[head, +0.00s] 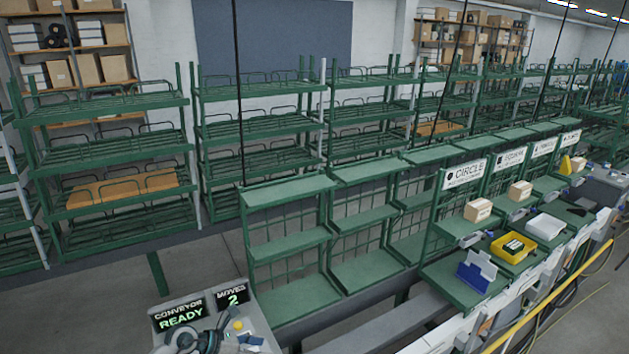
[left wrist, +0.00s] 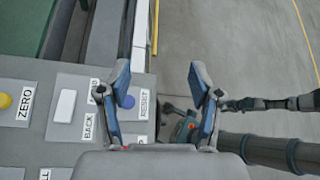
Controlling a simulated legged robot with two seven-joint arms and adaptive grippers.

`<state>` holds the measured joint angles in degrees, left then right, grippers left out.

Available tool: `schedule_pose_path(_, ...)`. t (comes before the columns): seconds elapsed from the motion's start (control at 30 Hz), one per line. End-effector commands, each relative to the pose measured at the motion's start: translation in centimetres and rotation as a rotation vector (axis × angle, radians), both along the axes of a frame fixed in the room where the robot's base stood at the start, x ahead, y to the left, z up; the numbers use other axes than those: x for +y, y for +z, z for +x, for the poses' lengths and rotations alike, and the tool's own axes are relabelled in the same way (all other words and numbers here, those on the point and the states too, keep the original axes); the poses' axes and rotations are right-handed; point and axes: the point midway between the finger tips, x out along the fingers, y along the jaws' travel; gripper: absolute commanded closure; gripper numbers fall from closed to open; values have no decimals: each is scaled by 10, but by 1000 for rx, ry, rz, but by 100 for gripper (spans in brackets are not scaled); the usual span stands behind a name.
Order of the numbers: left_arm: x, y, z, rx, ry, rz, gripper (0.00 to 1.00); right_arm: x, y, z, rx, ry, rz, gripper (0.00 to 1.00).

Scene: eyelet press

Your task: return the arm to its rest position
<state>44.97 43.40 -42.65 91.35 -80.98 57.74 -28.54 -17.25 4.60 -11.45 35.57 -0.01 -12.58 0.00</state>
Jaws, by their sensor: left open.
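My left gripper (left wrist: 161,82) is open and empty in the left wrist view, its two blue-grey fingers spread apart. My right gripper cannot be made out in either view.
The console display (head: 182,316) reads CONVEYOR READY, and a second display (head: 232,297) reads MOVES 2. A yellow button (left wrist: 5,100) labelled ZERO and a white button (left wrist: 66,106) are on the panel. Green racks (head: 290,190) stand beyond; bare floor (left wrist: 240,50) lies right of the panel.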

Motion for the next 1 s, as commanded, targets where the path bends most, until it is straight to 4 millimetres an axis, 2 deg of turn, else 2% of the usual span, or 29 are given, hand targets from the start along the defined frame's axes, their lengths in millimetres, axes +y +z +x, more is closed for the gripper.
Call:
schedule_pose_path(0.03,-41,9,-13,26,40,-210,36,0,0,-2,3,0,-1,60)
schedule_pose_path(0.1,-73,35,-20,82,148,-507,36,0,0,-2,4,0,-1,60)
schedule_pose_path(0.13,-79,46,-23,116,203,-631,36,0,0,-2,4,0,-1,60)
schedule_pose_path(0.17,-82,56,-24,157,266,-752,36,0,0,-2,4,0,-1,60)
schedule_pose_path(0.23,-74,71,-25,272,433,-1022,36,0,0,-1,3,0,-1,60)
schedule_pose_path(0.27,-65,73,-25,329,513,-1130,36,0,0,-1,2,0,0,60)
schedule_pose_path(0.33,-38,64,-26,477,724,-1362,36,0,0,0,2,0,0,60)
schedule_pose_path(0.37,-24,55,-27,546,823,-1453,36,0,0,0,2,0,0,60)
schedule_pose_path(0.43,9,22,-38,715,1074,-1638,36,0,0,0,2,0,0,60)
schedule_pose_path(0.53,48,-43,-74,959,1460,-1820,36,0,0,0,1,0,0,60)
schedule_pose_path(0.6,64,-85,-108,1103,1709,-1880,36,0,0,0,1,0,0,60)
schedule_pose_path(0.73,75,-138,-170,1295,2071,-1892,36,0,0,0,1,0,0,60)
schedule_pose_path(0.77,76,-146,-183,-1325,-2132,1882,36,0,0,0,1,0,0,60)
schedule_pose_path(0.9,75,-174,-239,-1267,-2100,1596,36,0,0,0,1,0,0,60)
schedule_pose_path(1.0,73,-187,-274,-1229,-2079,1430,36,0,0,0,1,0,0,60)
